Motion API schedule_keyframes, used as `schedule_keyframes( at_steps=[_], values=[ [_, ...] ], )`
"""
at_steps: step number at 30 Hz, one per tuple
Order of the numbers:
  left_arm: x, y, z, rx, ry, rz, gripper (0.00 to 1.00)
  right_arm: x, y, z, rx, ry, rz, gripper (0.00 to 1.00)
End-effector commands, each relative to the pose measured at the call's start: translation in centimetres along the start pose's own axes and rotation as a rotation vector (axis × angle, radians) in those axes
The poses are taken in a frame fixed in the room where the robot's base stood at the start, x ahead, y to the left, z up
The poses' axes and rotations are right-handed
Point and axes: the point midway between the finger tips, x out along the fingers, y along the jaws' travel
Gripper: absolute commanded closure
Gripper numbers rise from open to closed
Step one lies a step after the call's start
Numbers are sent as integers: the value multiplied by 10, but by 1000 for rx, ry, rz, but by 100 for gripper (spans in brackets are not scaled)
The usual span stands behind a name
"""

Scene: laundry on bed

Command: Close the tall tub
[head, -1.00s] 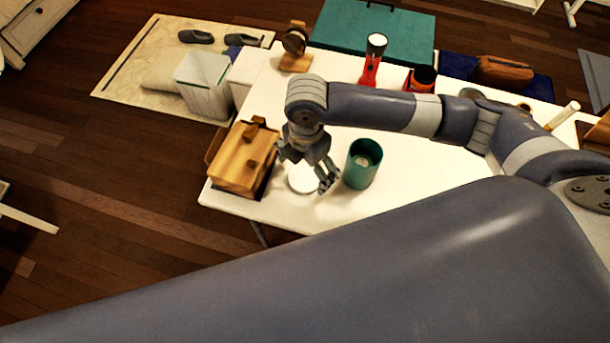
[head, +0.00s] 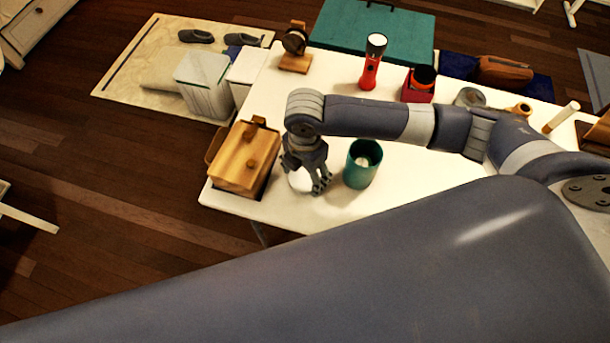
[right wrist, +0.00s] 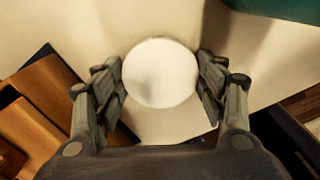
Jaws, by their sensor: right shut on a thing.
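The tall tub is a teal cylinder (head: 358,178) standing upright and open-topped on the white table, with something pale inside. Its teal side also shows at the top right corner of the right wrist view (right wrist: 285,8). A round white lid (right wrist: 160,72) lies just left of the tub. My right gripper (head: 309,188) points down over the lid, its fingers at the lid's opposite edges and shut on it. In the head view the fingers hide part of the lid. My left gripper is not in view.
A wooden box (head: 240,165) with a knobbed top stands close left of my right gripper. A red flashlight (head: 371,68) and a dark red holder with a black cup (head: 418,85) stand farther back. The white table (head: 400,170) is clear right of the tub.

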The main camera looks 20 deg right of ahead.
Motion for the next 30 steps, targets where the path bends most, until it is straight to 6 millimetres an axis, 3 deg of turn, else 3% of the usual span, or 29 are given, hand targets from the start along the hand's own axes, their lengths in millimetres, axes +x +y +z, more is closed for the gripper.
schedule_keyframes(
  at_steps=[10, 17, 30],
  values=[
    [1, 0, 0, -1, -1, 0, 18, -6, 1, 0, 0, 0, 2, 45],
    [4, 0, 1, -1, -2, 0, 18, -34, 1, 0, 0, 1, 4, 45],
    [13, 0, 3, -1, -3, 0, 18, -44, -101, -30, -3, 1, -1, 45]
  ],
)
